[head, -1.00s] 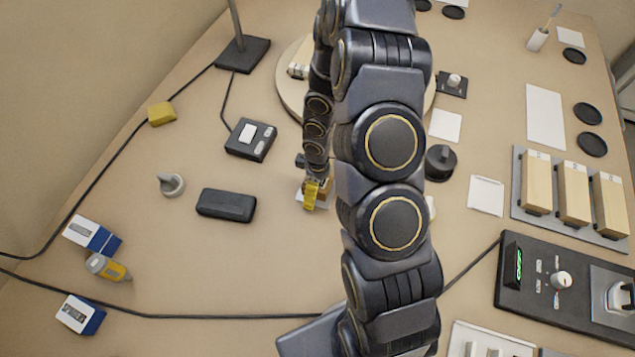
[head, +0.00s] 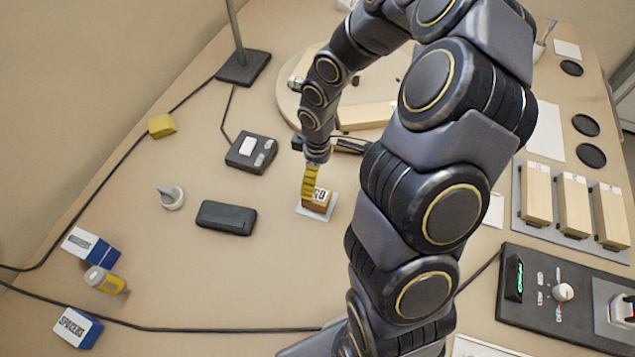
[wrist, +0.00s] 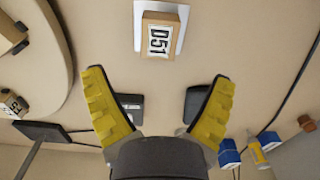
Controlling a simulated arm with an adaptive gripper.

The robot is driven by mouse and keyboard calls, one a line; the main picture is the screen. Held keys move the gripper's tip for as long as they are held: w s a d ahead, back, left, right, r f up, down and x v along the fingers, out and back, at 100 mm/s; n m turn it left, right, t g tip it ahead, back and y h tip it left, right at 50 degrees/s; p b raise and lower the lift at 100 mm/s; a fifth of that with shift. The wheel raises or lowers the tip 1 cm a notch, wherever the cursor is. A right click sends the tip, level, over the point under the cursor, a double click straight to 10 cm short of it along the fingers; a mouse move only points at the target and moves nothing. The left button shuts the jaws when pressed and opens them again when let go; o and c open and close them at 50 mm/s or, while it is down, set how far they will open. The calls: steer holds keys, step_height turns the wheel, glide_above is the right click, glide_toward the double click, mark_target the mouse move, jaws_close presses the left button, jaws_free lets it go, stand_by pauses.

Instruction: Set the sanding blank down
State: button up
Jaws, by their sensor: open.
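The sanding blank appears to be the small wooden block (head: 318,201) with a label on top, resting on a white square card (head: 303,210) near the middle of the bench. In the head view my gripper (head: 309,185) overlaps the block's left side in the picture.
A dark case (head: 226,217) and a dark button box (head: 252,152) lie left of the card. A round wooden board (head: 290,105) is behind it. Three blocks stand in a grey rack (head: 522,190) at right. Bench left of the card has free room.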

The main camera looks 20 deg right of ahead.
steer(key=s+a+r+m+h, duration=0.1)
steer(key=s+r+m, duration=0.1)
steer(key=s+r, duration=0.3)
steer(key=s+a+r+m, duration=0.1)
steer(key=s+r, duration=0.1)
steer(key=r, duration=0.6)
steer(key=s+a+r+m+g, duration=0.1)
steer(key=s+a+r+m, duration=0.1)
steer(key=s, duration=0.5)
steer(key=s+a+r+m+y, duration=0.1)
steer(key=s+a+r+m, duration=0.2)
steer(key=s, duration=0.4)
steer(key=shift+r+m+g, duration=0.4)
steer(key=shift+r+m, duration=0.1)
steer(key=shift+r, duration=0.45)
